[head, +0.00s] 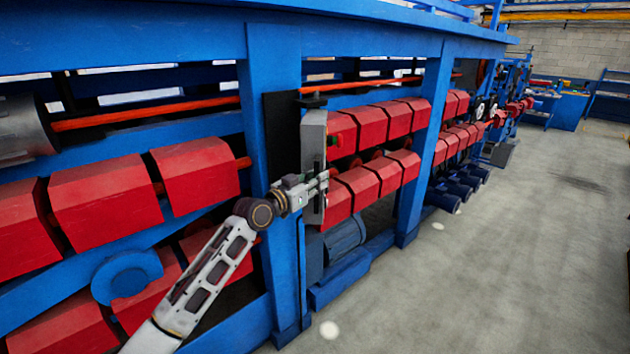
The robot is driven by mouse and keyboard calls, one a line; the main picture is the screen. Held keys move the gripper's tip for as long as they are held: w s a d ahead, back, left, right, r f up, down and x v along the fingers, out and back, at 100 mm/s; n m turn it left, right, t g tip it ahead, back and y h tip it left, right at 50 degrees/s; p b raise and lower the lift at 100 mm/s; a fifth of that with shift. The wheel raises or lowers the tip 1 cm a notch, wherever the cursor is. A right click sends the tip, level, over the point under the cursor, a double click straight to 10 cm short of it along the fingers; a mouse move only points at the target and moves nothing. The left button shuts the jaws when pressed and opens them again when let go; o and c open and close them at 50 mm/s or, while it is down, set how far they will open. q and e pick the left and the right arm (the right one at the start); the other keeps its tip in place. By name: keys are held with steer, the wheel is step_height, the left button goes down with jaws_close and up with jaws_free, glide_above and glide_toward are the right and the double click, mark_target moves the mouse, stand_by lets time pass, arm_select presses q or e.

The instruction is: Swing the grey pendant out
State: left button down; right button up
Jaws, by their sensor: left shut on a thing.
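The grey pendant (314,150) is a tall, narrow grey box beside a blue upright of the machine, seen nearly edge-on. The exact contact of the fingers is hard to make out. My right gripper is not in view.
A blue machine frame (273,120) with rows of red blocks (105,200) runs along the left and into the distance. A black plate (281,140) is behind the pendant. The grey floor (500,260) to the right is clear.

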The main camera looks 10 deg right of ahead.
arm_select(q)
steer(key=c, duration=1.7)
jaws_free()
steer(key=shift+s+d, duration=0.15)
steer(key=shift+o, duration=1.3)
steer(key=shift+d, duration=0.2)
steer(key=shift+a, duration=0.3)
steer(key=v, duration=1.1)
steer(key=shift+s, duration=0.25)
steer(key=shift+a, duration=0.15)
steer(key=shift+f, duration=0.1)
